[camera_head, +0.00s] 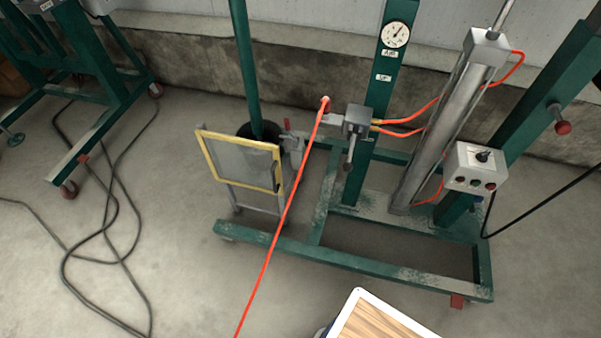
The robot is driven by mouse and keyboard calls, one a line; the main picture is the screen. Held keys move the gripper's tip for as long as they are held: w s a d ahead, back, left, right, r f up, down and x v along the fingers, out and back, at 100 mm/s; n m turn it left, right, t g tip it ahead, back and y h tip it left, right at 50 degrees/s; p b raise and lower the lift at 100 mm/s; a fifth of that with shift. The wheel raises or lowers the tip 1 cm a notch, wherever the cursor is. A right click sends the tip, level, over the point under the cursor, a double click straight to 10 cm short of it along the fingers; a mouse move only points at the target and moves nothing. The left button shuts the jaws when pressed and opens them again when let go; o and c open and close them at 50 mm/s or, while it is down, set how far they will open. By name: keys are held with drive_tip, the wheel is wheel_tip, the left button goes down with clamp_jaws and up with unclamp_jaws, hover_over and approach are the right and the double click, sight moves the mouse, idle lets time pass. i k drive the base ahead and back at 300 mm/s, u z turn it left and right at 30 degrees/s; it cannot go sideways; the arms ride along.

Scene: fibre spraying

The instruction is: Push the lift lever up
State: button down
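The lift lever (349,154) is a short metal handle with a dark reddish knob at its end. It hangs down from a grey valve box (357,119) on the green upright post (379,78) of the machine. The lever points downward, slightly tilted. Orange air hoses (410,120) join the right side of the valve box, and another orange hose runs from its left side down to the floor. My gripper is not in view.
A pressure gauge (395,35) sits above the lever. A silver cylinder (448,125) and a control box with buttons (475,169) stand to the right. A yellow-framed clear panel (238,164) is at the left. Dark cables (115,215) lie on the floor.

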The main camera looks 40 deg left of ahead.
sight(347, 167)
drive_tip(key=u, duration=1.1)
